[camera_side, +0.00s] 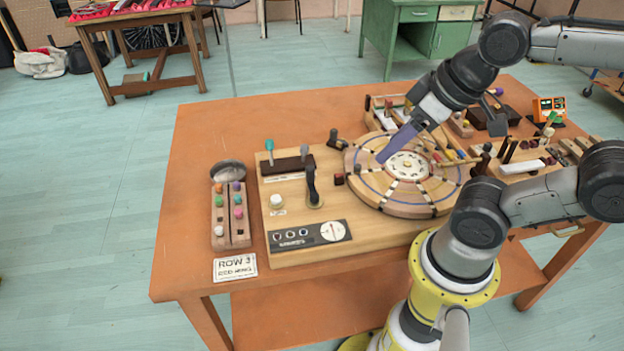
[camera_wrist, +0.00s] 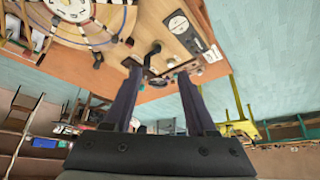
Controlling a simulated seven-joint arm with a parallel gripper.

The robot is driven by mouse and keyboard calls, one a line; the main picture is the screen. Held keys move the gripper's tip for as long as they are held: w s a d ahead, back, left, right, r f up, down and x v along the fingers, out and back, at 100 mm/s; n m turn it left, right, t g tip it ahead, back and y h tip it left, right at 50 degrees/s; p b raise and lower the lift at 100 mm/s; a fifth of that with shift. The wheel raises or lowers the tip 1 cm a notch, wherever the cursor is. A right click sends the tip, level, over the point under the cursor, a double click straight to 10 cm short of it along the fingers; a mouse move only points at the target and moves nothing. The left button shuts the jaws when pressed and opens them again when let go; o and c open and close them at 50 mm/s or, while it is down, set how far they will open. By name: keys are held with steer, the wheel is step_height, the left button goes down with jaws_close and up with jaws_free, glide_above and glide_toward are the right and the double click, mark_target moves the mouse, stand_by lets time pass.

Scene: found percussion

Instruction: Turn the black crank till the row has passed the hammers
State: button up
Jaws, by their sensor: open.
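The black crank (camera_side: 312,187) stands upright on the wooden board (camera_side: 375,237), left of the round wooden disc (camera_side: 362,183). It also shows in the wrist view (camera_wrist: 152,54), beyond my fingertips. My gripper (camera_side: 384,158) is above the disc, right of the crank and apart from it. In the wrist view my gripper (camera_wrist: 158,73) has its two purple fingers spread, with nothing held between them. The disc carries coloured rings, dark marks and a pale dial at its middle. Thin stick-like hammers (camera_side: 452,157) lie over its right side, partly hard to make out.
A bead rack (camera_side: 231,215) and metal bowl (camera_side: 228,171) stand at the left. A card reading "ROW 3" (camera_side: 235,268) lies in front. A teal-topped lever (camera_side: 269,150) and white button (camera_side: 276,202) stand near the crank. The orange table's left edge is clear.

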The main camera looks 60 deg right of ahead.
steer(key=w+r+m, duration=0.3)
steer(key=w+m, duration=0.1)
steer(key=m, duration=0.1)
steer(key=m+g, duration=0.6)
glide_above(310, 167)
step_height(310, 167, down, 8)
step_height(310, 167, down, 13)
steer(key=shift+s+r, duration=0.1)
jaws_close()
